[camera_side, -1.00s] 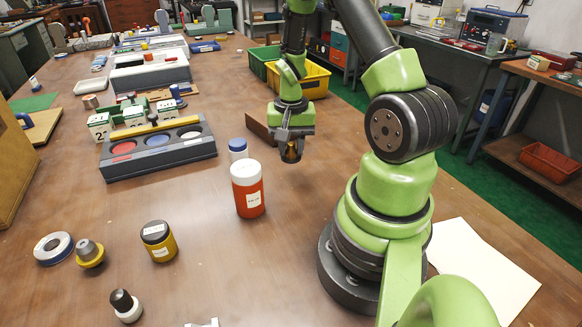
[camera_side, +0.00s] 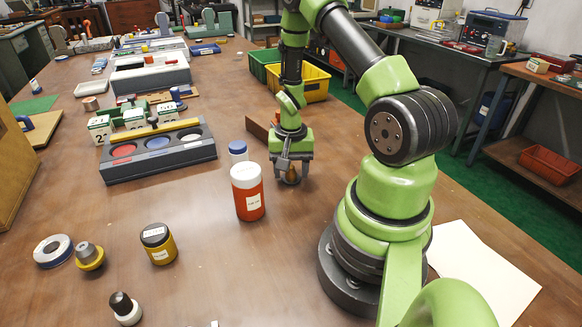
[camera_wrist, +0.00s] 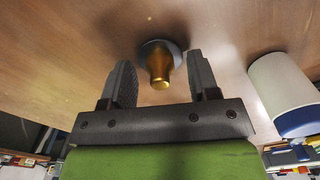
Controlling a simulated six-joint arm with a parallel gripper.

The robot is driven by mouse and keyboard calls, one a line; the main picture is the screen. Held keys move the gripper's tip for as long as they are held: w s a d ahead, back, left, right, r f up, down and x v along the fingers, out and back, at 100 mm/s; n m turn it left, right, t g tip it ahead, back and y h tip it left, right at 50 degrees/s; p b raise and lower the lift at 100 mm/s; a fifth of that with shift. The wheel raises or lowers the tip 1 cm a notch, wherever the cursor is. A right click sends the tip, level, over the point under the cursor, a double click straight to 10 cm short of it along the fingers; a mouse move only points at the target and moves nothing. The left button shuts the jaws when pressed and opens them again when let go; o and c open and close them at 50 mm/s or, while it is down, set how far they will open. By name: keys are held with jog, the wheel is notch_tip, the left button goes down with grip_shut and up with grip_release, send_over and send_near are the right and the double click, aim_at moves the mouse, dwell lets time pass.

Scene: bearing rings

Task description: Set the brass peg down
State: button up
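The brass peg (camera_wrist: 160,68) stands on the wooden table in the wrist view, with a dark grey round base or ring at its table end. My gripper (camera_wrist: 160,75) is open around it. In the side view my gripper (camera_side: 291,176) is low over the table, and the peg (camera_side: 292,175) shows small and partly hidden between the fingers.
A white bottle with a blue cap (camera_side: 238,151) and a red jar with a white lid (camera_side: 247,191) stand just left of my gripper. The bottle also shows in the wrist view (camera_wrist: 282,90). A brown plate (camera_side: 257,130) is behind.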

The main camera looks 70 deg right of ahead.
jog(key=shift+r, duration=0.1)
jog(key=w+a+r+n+t, duration=0.1)
jog(key=a+r, duration=0.2)
jog(key=r, duration=0.7)
jog(key=w+a+r+n+t, duration=0.1)
jog(key=a+r, duration=0.1)
jog(key=r, duration=0.7)
jog(key=s+a+r+n+t+y, duration=0.1)
jog(key=s+a+r+n+t, duration=0.1)
jog(key=a, duration=0.6)
jog(key=s+a+r+n+t+y, duration=0.1)
jog(key=s+a+r+n+t, duration=0.2)
jog(key=s+a+r+n, duration=0.2)
notch_tip(320, 180, up, 4)
jog(key=s+a, duration=0.1)
jog(key=a, duration=0.2)
jog(key=shift+s, duration=0.3)
